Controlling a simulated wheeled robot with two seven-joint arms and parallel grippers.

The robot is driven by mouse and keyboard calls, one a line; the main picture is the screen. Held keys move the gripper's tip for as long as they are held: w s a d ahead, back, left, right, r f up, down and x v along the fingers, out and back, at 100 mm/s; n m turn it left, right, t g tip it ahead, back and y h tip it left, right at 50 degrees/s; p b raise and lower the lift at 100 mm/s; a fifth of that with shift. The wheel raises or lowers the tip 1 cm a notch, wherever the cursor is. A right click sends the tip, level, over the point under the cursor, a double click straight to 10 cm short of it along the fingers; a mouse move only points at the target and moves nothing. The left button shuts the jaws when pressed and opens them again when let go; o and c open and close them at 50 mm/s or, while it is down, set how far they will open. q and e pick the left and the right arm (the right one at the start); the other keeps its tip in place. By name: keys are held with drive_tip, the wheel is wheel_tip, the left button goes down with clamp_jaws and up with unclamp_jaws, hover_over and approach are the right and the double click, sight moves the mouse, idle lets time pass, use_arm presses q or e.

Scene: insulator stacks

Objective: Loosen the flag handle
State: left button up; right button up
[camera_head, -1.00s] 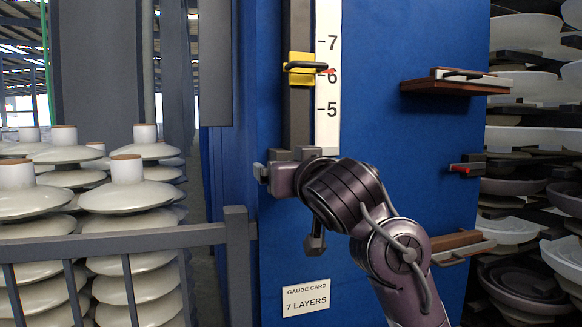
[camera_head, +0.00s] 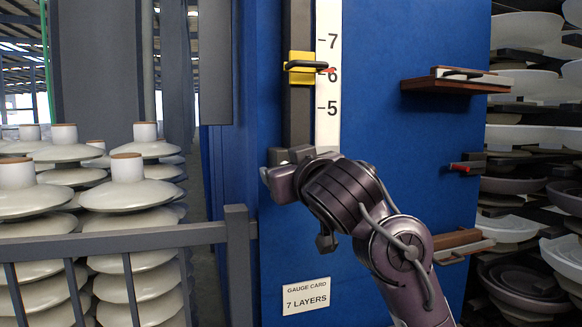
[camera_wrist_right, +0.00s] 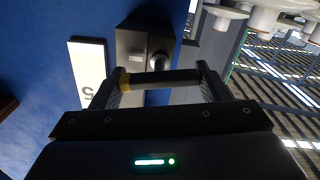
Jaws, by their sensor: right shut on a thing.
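My right gripper (camera_head: 274,176) is at the grey block (camera_head: 291,155) low on the dark vertical rail, below the 5 mark. In the right wrist view, my right gripper (camera_wrist_right: 158,82) is shut on a dark bar, which I take as the flag handle (camera_wrist_right: 158,77). The bar spans between the two fingers, by a round stub on a dark block (camera_wrist_right: 138,48). In the head view the handle is hidden by my gripper and wrist. A small yellow patch (camera_wrist_right: 123,78) shows beside one finger. My left gripper is not in view.
A yellow slider (camera_head: 299,75) with a red pointer sits near 6 on the white scale (camera_head: 328,125). A gauge card (camera_head: 306,297) reads 7 LAYERS. Brown ledges (camera_head: 440,86) stick out at right. A grey railing (camera_head: 190,236) and insulator stacks (camera_head: 128,198) stand left.

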drive_tip(key=n, duration=0.4)
drive_tip(key=shift+n+p, duration=0.3)
drive_tip(key=shift+n, duration=0.1)
drive_tip(key=n, duration=0.3)
drive_tip(key=shift+a+n, duration=0.1)
drive_tip(key=shift+n, duration=0.2)
drive_tip(key=n, duration=0.3)
drive_tip(key=shift+f+n, duration=0.15)
drive_tip(key=shift+n, duration=0.15)
drive_tip(key=shift+f+n, duration=0.15)
drive_tip(key=shift+n, duration=2.05)
drive_tip(key=shift+a, duration=0.1)
drive_tip(key=o, duration=1)
drive_tip(key=shift+s, duration=0.1)
